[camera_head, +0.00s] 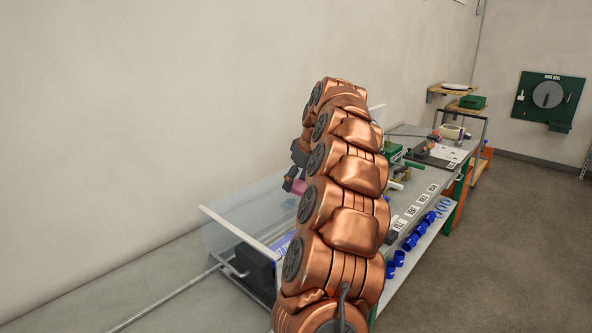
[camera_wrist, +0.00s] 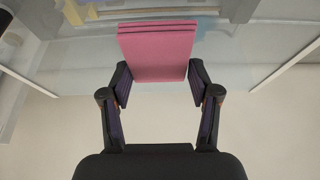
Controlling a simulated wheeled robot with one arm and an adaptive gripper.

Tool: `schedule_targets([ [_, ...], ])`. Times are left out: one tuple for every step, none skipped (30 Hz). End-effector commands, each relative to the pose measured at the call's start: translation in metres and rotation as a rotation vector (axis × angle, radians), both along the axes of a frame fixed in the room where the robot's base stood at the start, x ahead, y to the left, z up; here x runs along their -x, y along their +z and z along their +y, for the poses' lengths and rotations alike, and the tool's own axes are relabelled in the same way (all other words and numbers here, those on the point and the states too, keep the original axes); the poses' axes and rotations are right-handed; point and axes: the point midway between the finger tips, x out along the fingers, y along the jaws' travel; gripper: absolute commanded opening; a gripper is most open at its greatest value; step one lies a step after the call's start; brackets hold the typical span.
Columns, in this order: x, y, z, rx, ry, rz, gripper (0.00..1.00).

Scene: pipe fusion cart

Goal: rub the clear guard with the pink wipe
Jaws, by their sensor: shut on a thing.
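The pink wipe (camera_wrist: 158,52) is a folded pad held between the two fingers of my gripper (camera_wrist: 159,80) in the wrist view. A bit of the wipe (camera_head: 299,187) shows beside my gripper (camera_head: 292,176) in the head view, left of my copper arm. The clear guard (camera_head: 240,215) is a transparent panel standing along the left end and wall side of the cart. In the wrist view the guard (camera_wrist: 75,75) spreads behind the wipe. I cannot tell whether the wipe touches it. My arm hides part of the guard and cart.
The cart's grey top (camera_head: 408,205) carries labels and tools. Blue fittings (camera_head: 400,258) sit on its lower shelf (camera_head: 425,240). A dark box (camera_head: 255,262) is at the near end. A green board (camera_head: 548,100) hangs on the far wall. Open floor (camera_head: 520,240) lies to the right.

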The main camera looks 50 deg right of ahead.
Motion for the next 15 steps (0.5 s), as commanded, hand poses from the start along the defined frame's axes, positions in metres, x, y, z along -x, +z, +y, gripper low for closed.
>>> schedule_targets([
  [0.001, -0.007, 0.000, -0.002, 0.000, 0.002, 0.33],
  [0.001, -0.010, 0.000, -0.003, 0.000, 0.003, 0.33],
  [0.002, -0.014, 0.000, -0.004, -0.001, 0.003, 0.33],
  [0.002, -0.016, 0.000, -0.004, -0.002, 0.004, 0.33],
  [0.002, -0.019, -0.001, -0.004, -0.002, 0.004, 0.33],
  [0.003, -0.023, -0.001, -0.003, -0.003, 0.003, 0.33],
  [0.003, -0.025, -0.002, -0.003, -0.004, 0.002, 0.33],
  [0.003, -0.027, -0.002, -0.002, -0.005, 0.001, 0.33],
  [0.003, -0.035, -0.003, -0.003, -0.006, 0.001, 0.33],
  [0.004, -0.040, -0.003, -0.003, -0.006, 0.002, 0.33],
  [0.004, -0.039, 0.000, -0.002, -0.006, 0.001, 0.34],
  [0.004, -0.037, 0.004, -0.003, -0.006, 0.001, 0.29],
  [0.005, -0.039, 0.007, -0.004, -0.006, 0.002, 0.29],
  [0.005, -0.039, 0.009, -0.003, -0.006, 0.001, 0.29],
  [0.005, -0.039, 0.012, -0.001, -0.008, 0.000, 0.29],
])
